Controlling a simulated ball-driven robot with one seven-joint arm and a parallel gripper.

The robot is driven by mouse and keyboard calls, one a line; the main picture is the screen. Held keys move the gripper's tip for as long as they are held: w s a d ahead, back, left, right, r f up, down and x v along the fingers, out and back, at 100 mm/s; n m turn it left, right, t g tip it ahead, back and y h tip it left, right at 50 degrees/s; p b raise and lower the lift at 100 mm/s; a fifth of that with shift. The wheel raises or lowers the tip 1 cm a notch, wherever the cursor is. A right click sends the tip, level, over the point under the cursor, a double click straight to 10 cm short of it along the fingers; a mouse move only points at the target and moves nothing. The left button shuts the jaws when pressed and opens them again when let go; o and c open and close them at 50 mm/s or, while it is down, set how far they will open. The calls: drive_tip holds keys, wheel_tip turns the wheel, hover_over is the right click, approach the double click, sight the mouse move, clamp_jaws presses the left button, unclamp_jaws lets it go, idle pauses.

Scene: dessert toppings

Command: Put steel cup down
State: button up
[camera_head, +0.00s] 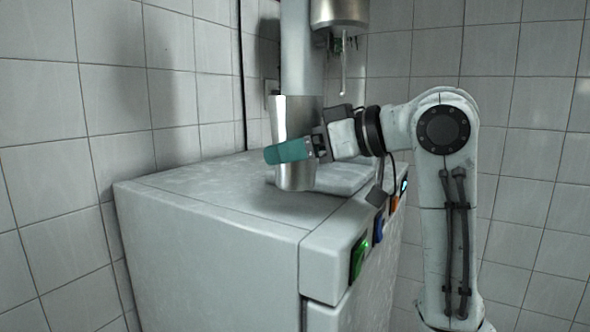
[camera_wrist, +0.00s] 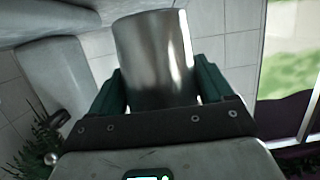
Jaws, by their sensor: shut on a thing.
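The steel cup (camera_head: 293,121) is a tall shiny metal cylinder, standing about upright at the top of the white machine. My gripper (camera_head: 290,151) reaches in from the right and is shut on the cup with its teal fingers around the lower half. The cup's bottom appears at or just above the machine's raised plate (camera_head: 350,178); I cannot tell whether it touches. In the wrist view the cup (camera_wrist: 153,55) sits between the two teal fingers (camera_wrist: 155,88). Its far end runs to the top of that view.
The white machine (camera_head: 210,205) has a flat top with free room at the left and front. A green switch (camera_head: 358,257) and a blue one (camera_head: 378,229) are on its side. A metal mixer head (camera_head: 340,14) with a thin rod hangs behind the cup. Tiled walls stand behind.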

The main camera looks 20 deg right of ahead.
sight(295, 172)
drive_tip(key=f, duration=0.3)
drive_tip(key=shift+w+p, duration=0.4)
drive_tip(key=shift+f, duration=0.45)
drive_tip(key=shift+f, duration=0.25)
drive_tip(key=o, duration=1.3)
drive_tip(key=shift+r, duration=0.2)
drive_tip(key=b+v, duration=0.1)
drive_tip(key=v, duration=1.1)
drive_tip(key=shift+b, duration=0.3)
drive_tip(key=shift+s+d, duration=0.1)
